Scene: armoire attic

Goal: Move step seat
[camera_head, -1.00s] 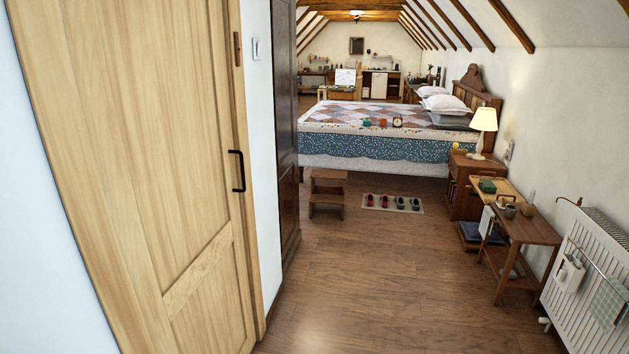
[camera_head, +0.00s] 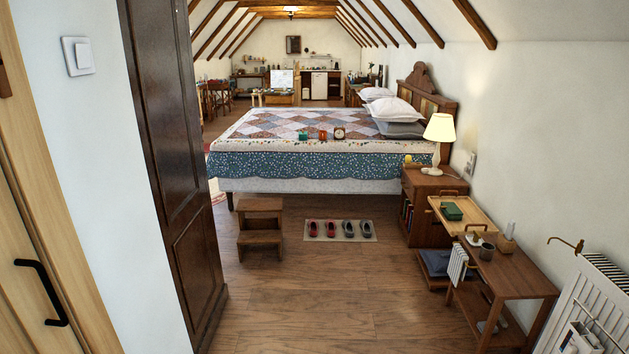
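The step seat (camera_head: 260,227) is a small brown wooden two-step stool. It stands upright on the wood floor in front of the near left part of the bed, just left of a small mat with shoes. Its lower step faces towards me. Nothing lies on its top. Neither of my grippers shows in the head view.
A dark armoire (camera_head: 172,130) stands close on the left, past a light wooden door (camera_head: 45,230). The bed (camera_head: 300,165) is behind the stool. A shoe mat (camera_head: 340,238), nightstand (camera_head: 418,235), side table (camera_head: 515,278) and radiator (camera_head: 590,310) line the right. The middle floor is clear.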

